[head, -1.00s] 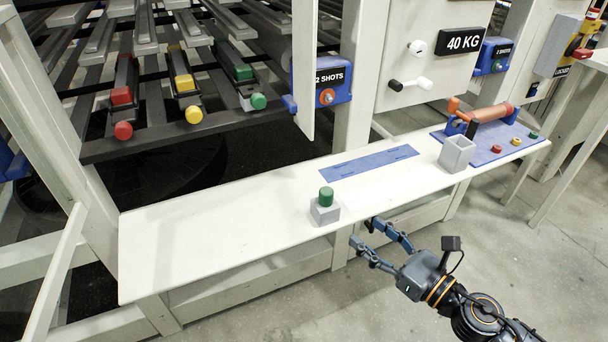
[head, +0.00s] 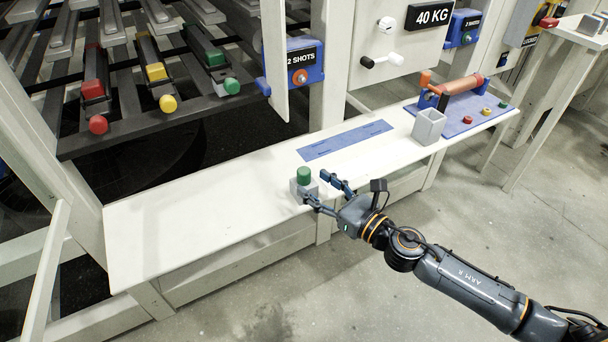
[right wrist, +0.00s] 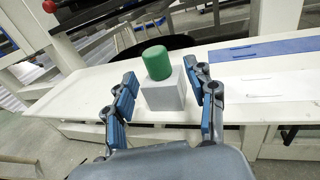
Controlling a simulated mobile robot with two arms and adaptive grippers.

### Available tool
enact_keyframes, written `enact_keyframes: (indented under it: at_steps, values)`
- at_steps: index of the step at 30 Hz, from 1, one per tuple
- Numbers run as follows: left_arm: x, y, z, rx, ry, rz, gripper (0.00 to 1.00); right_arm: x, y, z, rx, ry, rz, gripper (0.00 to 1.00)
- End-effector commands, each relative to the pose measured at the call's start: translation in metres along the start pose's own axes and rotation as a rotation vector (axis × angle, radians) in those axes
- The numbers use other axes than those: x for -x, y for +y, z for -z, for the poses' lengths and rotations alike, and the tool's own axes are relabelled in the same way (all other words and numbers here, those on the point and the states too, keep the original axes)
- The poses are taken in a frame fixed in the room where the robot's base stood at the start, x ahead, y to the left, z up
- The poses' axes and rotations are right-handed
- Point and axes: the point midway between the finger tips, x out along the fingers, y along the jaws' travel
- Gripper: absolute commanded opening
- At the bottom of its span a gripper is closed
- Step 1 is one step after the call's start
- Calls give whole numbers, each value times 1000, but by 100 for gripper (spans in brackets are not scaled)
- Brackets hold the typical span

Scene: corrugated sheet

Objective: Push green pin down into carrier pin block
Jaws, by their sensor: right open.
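The green pin (head: 303,174) stands upright in the top of the grey carrier pin block (head: 300,188) on the white shelf, with much of the pin showing above the block. In the right wrist view the green pin (right wrist: 157,62) and the grey block (right wrist: 165,92) lie straight ahead, between my finger lines. My right gripper (head: 316,190) is open, its fingers on either side at the block's right and front edge in the head view. In the right wrist view its two blue-padded fingers (right wrist: 165,95) flank the block; contact is unclear. My left gripper is not in view.
The white shelf (head: 180,226) is bare to the left. A blue strip (head: 345,140) lies behind the block. A grey open box (head: 428,126) and a blue panel (head: 470,117) with an orange handle and buttons are farther right. A rack with coloured pins stands behind.

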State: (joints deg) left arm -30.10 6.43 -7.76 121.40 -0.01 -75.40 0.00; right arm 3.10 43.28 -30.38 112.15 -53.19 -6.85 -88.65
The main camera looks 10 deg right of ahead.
Motion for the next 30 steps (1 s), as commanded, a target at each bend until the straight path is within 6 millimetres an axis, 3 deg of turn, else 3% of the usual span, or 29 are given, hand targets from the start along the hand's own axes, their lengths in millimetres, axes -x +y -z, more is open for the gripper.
enact_keyframes:
  at_steps: [9,18,26,30]
  values:
    - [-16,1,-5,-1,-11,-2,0,-41,2,-1,0,-2,1,56]
    - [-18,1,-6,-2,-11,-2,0,-45,2,0,-1,0,0,56]
    - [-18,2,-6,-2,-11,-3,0,-45,2,0,0,0,0,3]
    - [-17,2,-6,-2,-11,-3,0,-45,2,0,0,-1,0,0]
